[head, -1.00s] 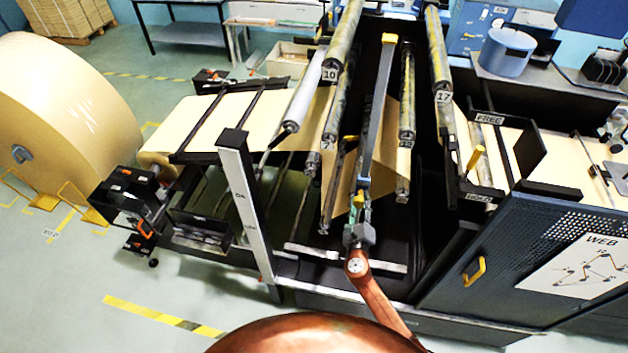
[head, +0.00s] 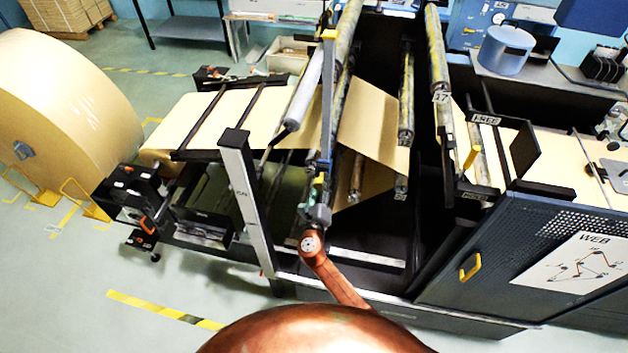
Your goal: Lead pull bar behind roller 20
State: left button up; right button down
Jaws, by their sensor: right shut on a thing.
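My right gripper (head: 321,188) is shut on the pull bar (head: 327,110), a long grey bar that stretches away from me to a yellow tip at its far end. The bar passes in front of the dark rollers at the left of the machine's opening. The kraft web (head: 370,118) shows right of the bar and hangs down among the rollers. A small tag (head: 400,194) sits on a lower roller end; its number is too small to read, so I cannot tell which roller is 20. My left gripper is not in view.
A long roller tagged 17 (head: 437,60) stands to the right, with another roller (head: 406,95) left of it. A grey upright post (head: 246,200) stands left of my arm. A dark perforated panel (head: 500,250) closes off the right side.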

jog(key=shift+w+a+r, duration=0.15)
jog(key=shift+a+r, duration=0.1)
jog(key=shift+a, duration=0.4)
jog(key=shift+w+a+r, duration=0.15)
jog(key=shift+a+r, duration=0.05)
jog(key=shift+a, duration=0.4)
jog(key=shift+r, duration=0.1)
jog(key=shift+p, duration=0.4)
jog(key=c, duration=1)
grip_release()
